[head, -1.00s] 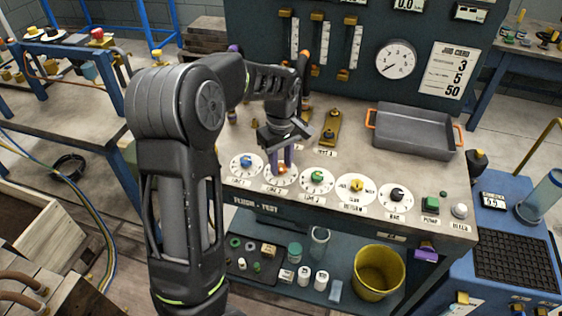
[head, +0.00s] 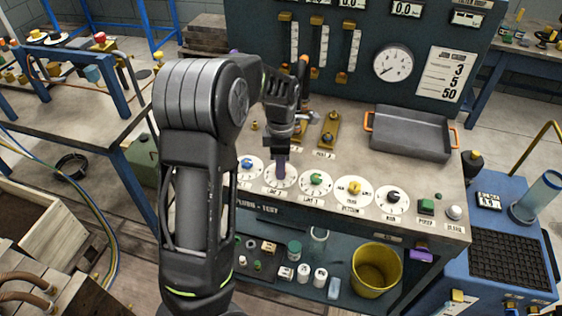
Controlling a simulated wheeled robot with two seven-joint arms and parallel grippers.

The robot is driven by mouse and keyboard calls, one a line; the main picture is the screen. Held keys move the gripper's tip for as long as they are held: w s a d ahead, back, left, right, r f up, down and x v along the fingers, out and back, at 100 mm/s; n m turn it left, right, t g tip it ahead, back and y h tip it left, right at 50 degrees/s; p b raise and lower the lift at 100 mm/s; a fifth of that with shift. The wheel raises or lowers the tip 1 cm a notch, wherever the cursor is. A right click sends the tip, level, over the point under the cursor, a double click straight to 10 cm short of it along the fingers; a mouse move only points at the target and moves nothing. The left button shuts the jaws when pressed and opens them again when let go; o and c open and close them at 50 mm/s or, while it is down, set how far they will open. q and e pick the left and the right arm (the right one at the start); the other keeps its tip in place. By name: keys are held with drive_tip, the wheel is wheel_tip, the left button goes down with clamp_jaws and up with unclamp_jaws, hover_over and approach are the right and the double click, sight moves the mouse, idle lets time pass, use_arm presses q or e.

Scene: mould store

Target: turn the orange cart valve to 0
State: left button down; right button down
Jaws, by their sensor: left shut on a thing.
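My left gripper (head: 282,174) reaches down from above onto the second round white dial (head: 269,180) from the left on the bench front. It is shut on the orange valve knob at the dial's middle. My right gripper is not in view.
A blue-knob dial (head: 246,172) is close on the left, partly behind my arm. A green-knob dial (head: 315,183) is close on the right, then yellow (head: 354,191) and black (head: 392,198) ones. A grey tray (head: 411,137) stands behind.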

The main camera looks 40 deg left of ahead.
use_arm(q)
drive_tip(key=shift+n+p, duration=0.55)
drive_tip(key=shift+n, duration=0.75)
drive_tip(key=c, duration=1.1)
unclamp_jaws()
drive_tip(key=shift+r+b, duration=0.3)
drive_tip(key=shift+r, duration=3.6)
